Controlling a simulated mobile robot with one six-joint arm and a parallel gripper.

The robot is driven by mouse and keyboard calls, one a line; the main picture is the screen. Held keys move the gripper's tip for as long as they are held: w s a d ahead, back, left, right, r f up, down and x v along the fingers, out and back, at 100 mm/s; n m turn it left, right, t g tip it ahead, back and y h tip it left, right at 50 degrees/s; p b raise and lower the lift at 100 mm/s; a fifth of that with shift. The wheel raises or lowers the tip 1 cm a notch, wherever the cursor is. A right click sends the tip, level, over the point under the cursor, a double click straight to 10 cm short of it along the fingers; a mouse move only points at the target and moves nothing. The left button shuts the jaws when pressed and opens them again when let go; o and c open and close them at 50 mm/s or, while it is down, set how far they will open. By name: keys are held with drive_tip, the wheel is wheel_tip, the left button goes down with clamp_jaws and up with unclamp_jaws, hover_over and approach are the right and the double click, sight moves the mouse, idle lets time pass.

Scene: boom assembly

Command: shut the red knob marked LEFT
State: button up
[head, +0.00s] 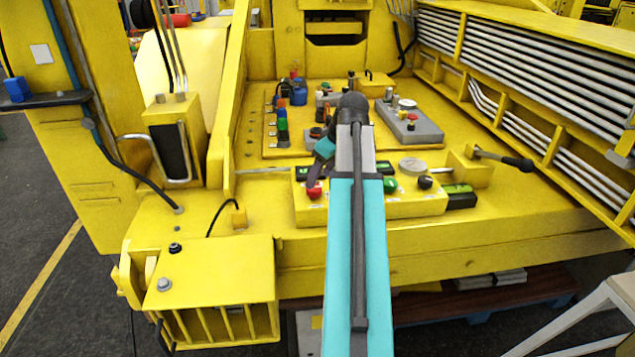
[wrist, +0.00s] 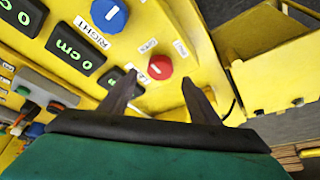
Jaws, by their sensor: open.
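The red knob (wrist: 159,67) sits on the yellow control panel in the wrist view. A label beside it is partly hidden by a finger, and I cannot read LEFT on it. The knob also shows at the panel's left end in the head view (head: 314,193). My gripper (wrist: 159,79) is open, with its two dark fingers apart and the knob showing between the tips. I cannot tell how far the tips are above the panel. In the head view my gripper (head: 315,175) is just above the knob, partly hidden by my arm.
A blue knob (wrist: 109,15) marked RIGHT and dark displays reading 0 cm (wrist: 75,54) are close by on the panel. A green knob (head: 390,185) and a black knob (head: 425,182) lie to the right. A yellow slatted box (head: 215,290) stands at front left.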

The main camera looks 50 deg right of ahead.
sight(316, 188)
drive_tip(key=shift+p+x, duration=0.4)
drive_tip(key=shift+x, duration=1.85)
drive_tip(key=shift+f, duration=0.1)
drive_tip(key=shift+c, duration=0.5)
